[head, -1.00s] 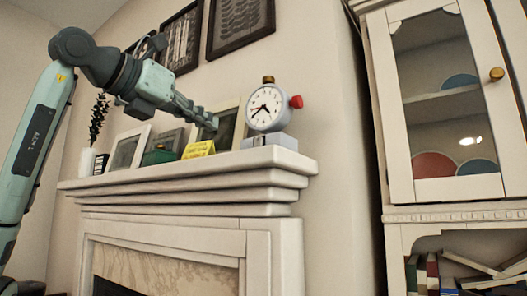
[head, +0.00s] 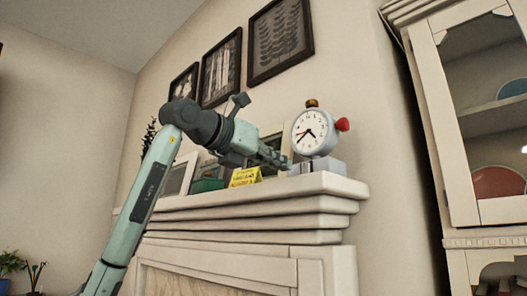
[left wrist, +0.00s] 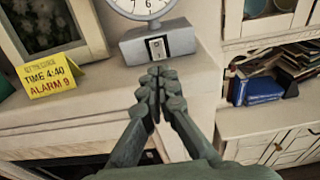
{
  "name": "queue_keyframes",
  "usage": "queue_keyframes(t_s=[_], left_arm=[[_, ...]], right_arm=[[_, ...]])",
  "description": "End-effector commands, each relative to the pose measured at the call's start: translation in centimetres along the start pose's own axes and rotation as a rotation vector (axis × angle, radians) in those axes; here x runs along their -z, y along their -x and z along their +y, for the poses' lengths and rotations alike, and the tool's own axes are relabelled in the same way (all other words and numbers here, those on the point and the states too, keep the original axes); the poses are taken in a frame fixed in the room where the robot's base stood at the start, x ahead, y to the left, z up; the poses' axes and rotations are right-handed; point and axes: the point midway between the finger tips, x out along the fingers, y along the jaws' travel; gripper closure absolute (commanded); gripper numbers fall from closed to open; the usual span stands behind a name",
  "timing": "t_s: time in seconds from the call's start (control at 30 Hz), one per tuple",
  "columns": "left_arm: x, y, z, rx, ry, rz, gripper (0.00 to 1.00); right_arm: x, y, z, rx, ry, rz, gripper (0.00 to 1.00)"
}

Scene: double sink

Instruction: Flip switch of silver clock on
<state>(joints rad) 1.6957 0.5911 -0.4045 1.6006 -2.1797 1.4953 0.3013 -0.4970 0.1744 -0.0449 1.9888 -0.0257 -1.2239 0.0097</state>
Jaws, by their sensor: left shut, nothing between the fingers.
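The silver clock (head: 315,132) stands upright at the right end of the mantel, with a white dial, a red knob on its right and a brass knob on top. It sits on a grey base (head: 318,166). The base's front carries a small switch (left wrist: 157,47), seen in the left wrist view; I cannot tell its position. My left gripper (head: 288,163) is shut and empty, its tips close to the base's front left in the head view. In the left wrist view its fingertips (left wrist: 158,72) lie just below the switch; contact is not clear. My right gripper is not in view.
A yellow card (left wrist: 50,77) reading "TIME 4:40 ALARM 9" stands on the mantel (head: 330,186) left of the clock, near a green box (head: 208,184). Picture frames lean behind. A white cabinet (head: 445,130) stands to the right, with books (left wrist: 265,88) on its shelf.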

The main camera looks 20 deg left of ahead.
Motion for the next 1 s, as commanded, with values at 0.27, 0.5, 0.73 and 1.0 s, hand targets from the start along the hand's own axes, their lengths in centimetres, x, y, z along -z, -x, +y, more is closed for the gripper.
queue_keyframes(t_s=[0.27, 0.5, 0.73, 1.0], left_arm=[[-0.1, -4.7, -0.1, 0.002, 0.002, 0.002, 1.0], [0.0, -5.8, 0.0, 0.0, 0.001, 0.0, 1.0], [0.0, -5.8, 0.0, 0.0, 0.001, 0.0, 1.0], [0.8, -6.7, 0.1, -0.002, 0.001, -0.071, 1.0]], right_arm=[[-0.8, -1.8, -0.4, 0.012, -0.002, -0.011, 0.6], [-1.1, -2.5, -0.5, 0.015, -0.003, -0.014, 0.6], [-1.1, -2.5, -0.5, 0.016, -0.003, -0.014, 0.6], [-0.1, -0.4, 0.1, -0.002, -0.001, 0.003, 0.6]])
